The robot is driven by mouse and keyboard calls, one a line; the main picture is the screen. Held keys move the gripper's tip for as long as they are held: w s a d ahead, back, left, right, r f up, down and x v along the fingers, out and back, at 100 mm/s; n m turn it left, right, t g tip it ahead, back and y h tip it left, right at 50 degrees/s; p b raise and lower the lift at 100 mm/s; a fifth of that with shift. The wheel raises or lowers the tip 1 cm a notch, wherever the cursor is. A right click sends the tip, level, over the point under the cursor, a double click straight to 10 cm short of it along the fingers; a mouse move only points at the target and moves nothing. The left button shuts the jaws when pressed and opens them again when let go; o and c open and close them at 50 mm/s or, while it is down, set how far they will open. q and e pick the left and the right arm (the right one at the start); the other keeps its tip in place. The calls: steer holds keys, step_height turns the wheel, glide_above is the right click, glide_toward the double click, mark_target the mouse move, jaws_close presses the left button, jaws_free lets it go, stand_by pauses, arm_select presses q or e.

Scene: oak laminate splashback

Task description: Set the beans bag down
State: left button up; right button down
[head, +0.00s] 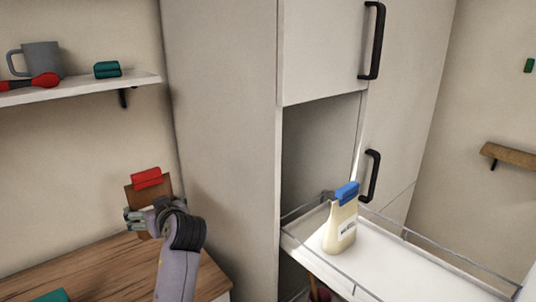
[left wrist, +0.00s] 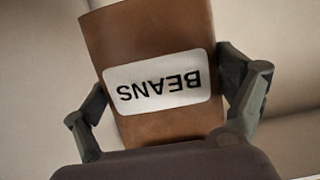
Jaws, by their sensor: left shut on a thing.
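The beans bag is brown with a red clip on top and shows in the head view (head: 137,195) above the wooden counter (head: 110,266) at the lower left. In the left wrist view the bag (left wrist: 155,123) fills the middle, with a white label reading BEANS upside down. My left gripper (head: 145,218) is shut on the bag, one finger on each side of it in the left wrist view (left wrist: 165,100). The bag's lower end is hidden behind my gripper and arm, so I cannot tell whether it touches the counter. My right gripper is not in view.
A pulled-out white shelf (head: 400,262) with a wire rail holds a cream bag (head: 341,228) with a blue clip. A tall cabinet (head: 222,130) stands right of the counter. A wall shelf (head: 80,90) above holds a grey mug (head: 42,59). A teal object (head: 50,296) lies at the counter's front left.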

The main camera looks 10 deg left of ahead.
arm_select(q)
steer(key=s+d+f+m+t+h, duration=0.2)
steer(key=s+d+m+h, duration=0.3)
steer(key=s+d, duration=0.3)
steer(key=s+d+f+m+t+h, duration=0.3)
steer(key=s+d, duration=0.5)
steer(key=d, duration=0.3)
step_height(320, 180, down, 2)
steer(key=m+h, duration=0.1)
steer(key=h, duration=0.2)
steer(key=shift+d+m, duration=0.15)
steer(key=shift+m, duration=0.25)
